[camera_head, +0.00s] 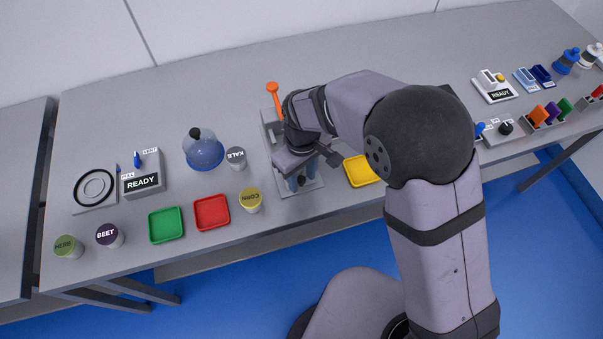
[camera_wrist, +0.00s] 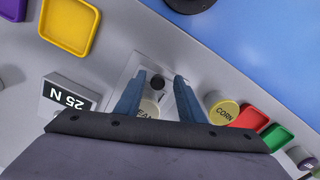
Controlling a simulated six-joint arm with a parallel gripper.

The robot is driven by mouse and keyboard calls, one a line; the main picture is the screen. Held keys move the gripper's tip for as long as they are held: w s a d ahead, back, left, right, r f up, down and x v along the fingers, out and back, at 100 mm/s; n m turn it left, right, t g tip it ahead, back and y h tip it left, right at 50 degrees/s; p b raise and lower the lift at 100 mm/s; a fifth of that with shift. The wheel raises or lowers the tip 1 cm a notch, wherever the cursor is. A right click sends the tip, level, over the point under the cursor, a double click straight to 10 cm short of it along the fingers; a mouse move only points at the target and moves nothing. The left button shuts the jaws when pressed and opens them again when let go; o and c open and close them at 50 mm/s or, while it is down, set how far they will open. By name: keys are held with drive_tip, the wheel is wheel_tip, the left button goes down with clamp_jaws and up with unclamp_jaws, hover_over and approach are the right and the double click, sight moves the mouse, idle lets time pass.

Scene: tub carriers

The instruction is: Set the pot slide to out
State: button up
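The pot slide shows as a pale plate (camera_head: 313,187) with a black knob, at the front of the station with the orange lever (camera_head: 274,96). In the wrist view, the black knob (camera_wrist: 157,82) stands near the plate's front end. A pale pot (camera_wrist: 149,107) with a partly hidden label sits behind the knob, partly covered by my gripper body. My gripper (camera_wrist: 159,79) points down over the slide, its blue fingers apart, one on each side of the knob in the picture. I cannot tell whether they touch it. My wrist hides much of the station in the head view.
A corn tub (camera_head: 250,201), red tray (camera_head: 212,213) and kale tub (camera_head: 236,157) stand left of the slide. A yellow tray (camera_head: 361,171) lies to its right. A "25 N" display (camera_wrist: 67,97) is beside the pot. The bench's front edge is close to the slide.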

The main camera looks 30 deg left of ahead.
drive_tip(key=shift+w+a, duration=0.1)
drive_tip(key=shift+r, duration=0.3)
drive_tip(key=shift+r+b, duration=0.95)
drive_tip(key=shift+r, duration=2.4)
